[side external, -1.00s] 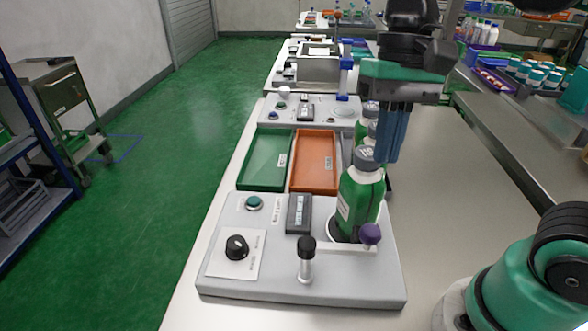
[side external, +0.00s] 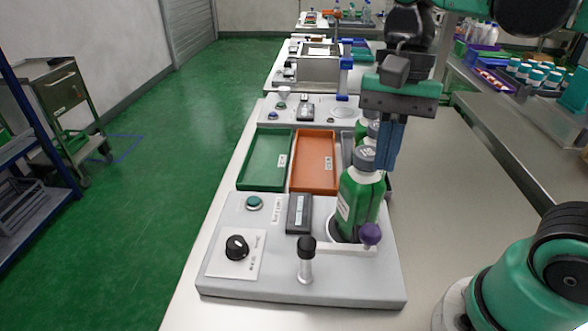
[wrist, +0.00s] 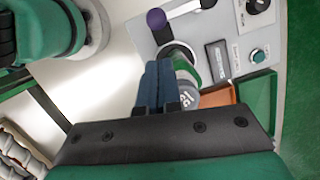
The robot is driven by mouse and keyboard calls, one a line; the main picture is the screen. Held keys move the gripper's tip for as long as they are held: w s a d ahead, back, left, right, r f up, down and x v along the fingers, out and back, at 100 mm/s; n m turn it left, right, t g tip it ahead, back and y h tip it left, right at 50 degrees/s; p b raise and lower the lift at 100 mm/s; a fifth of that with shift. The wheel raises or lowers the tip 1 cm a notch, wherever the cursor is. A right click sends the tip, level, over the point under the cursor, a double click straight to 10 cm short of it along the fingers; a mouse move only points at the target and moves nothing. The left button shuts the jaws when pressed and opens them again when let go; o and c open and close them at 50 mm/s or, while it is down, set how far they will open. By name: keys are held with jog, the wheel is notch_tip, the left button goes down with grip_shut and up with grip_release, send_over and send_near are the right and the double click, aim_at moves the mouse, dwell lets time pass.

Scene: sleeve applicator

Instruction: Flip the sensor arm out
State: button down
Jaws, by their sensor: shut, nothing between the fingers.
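The applicator station (side external: 330,285) is a grey plate at the front of the bench. The sensor arm (side external: 340,249) is a thin pale bar from a black-topped post (side external: 306,262) to a purple knob (side external: 371,234), in front of a green bottle (side external: 358,200) standing in a round seat. In the wrist view the purple knob (wrist: 156,18) is at the top, beyond my fingers. My gripper (side external: 384,166) has blue fingers pressed together, empty, pointing down behind and right of the bottle's cap. The wrist view shows the closed fingertips (wrist: 158,66) beside the bottle (wrist: 184,72), apart from the knob.
A black dial (side external: 237,247), a teal button (side external: 254,203) and a small display (side external: 299,213) are on the station's left side. Green (side external: 264,160) and orange (side external: 314,162) trays lie behind it. More bottles stand behind the front one.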

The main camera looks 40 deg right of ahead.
jog(key=x, duration=0.6)
jog(key=shift+s+a+f, duration=0.1)
jog(key=shift+f, duration=0.3)
jog(key=shift+s+m, duration=0.1)
jog(key=shift+m, duration=0.2)
jog(key=shift+s+a+m, duration=0.15)
jog(key=shift+m, duration=0.35)
jog(key=shift+s+a+m+t, duration=0.15)
jog(key=shift+s+m+t, duration=0.2)
jog(key=shift+m, duration=0.45)
jog(key=s+a+m, duration=0.1)
jog(key=s+a, duration=0.2)
jog(key=a, duration=0.6)
jog(key=shift+s+m, duration=0.3)
jog(key=shift+s, duration=0.1)
jog(key=shift+a, duration=0.1)
